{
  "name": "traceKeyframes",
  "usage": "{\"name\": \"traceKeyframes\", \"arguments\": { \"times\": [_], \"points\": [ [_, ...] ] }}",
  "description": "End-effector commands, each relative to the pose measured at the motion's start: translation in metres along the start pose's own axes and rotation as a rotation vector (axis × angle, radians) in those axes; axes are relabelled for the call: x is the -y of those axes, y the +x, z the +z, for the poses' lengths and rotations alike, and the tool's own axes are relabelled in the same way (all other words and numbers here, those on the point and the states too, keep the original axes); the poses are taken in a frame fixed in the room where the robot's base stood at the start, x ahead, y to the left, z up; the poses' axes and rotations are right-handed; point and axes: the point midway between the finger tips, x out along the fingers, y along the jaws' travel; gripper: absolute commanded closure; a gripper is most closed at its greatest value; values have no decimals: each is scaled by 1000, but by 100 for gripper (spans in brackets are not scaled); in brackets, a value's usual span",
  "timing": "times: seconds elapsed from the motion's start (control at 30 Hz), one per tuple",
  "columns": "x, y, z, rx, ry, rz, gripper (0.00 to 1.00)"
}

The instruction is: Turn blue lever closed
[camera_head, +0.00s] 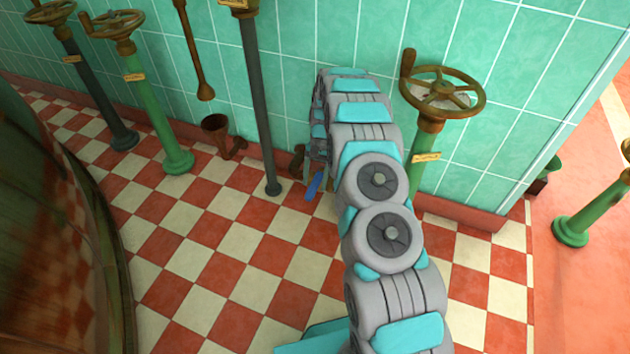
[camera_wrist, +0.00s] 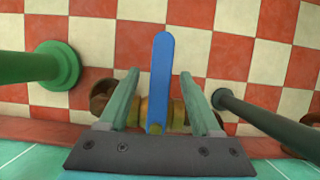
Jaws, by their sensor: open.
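The blue lever (camera_wrist: 161,80) stands upright in the middle of the wrist view, between the two fingers of my gripper (camera_wrist: 160,74). The fingers are open, with a gap on each side of the lever. Its near end meets a brass pipe fitting (camera_wrist: 178,113), partly hidden behind the fingers. In the head view the blue lever (camera_head: 314,186) shows as a small piece low by the wall, below my gripper (camera_head: 316,172). My arm hides much of the gripper and fitting there.
A green post with a brass handwheel (camera_head: 443,92) stands right of my arm. A dark post (camera_head: 262,110) stands close on the left. A brass funnel (camera_head: 215,130) sits by the wall farther left. The checkered floor (camera_head: 230,255) in front is clear.

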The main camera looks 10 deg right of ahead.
Motion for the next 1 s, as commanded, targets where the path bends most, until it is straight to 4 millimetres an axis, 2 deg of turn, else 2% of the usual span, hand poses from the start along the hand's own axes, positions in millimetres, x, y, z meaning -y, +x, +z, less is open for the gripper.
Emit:
{"name": "traceKeyframes", "arguments": {
  "times": [0.5, 1.0],
  "points": [
    [-1, -70, -1, -2, 2, -1, 35],
    [-1, -74, 0, 0, 1, 0, 35]
  ]
}}
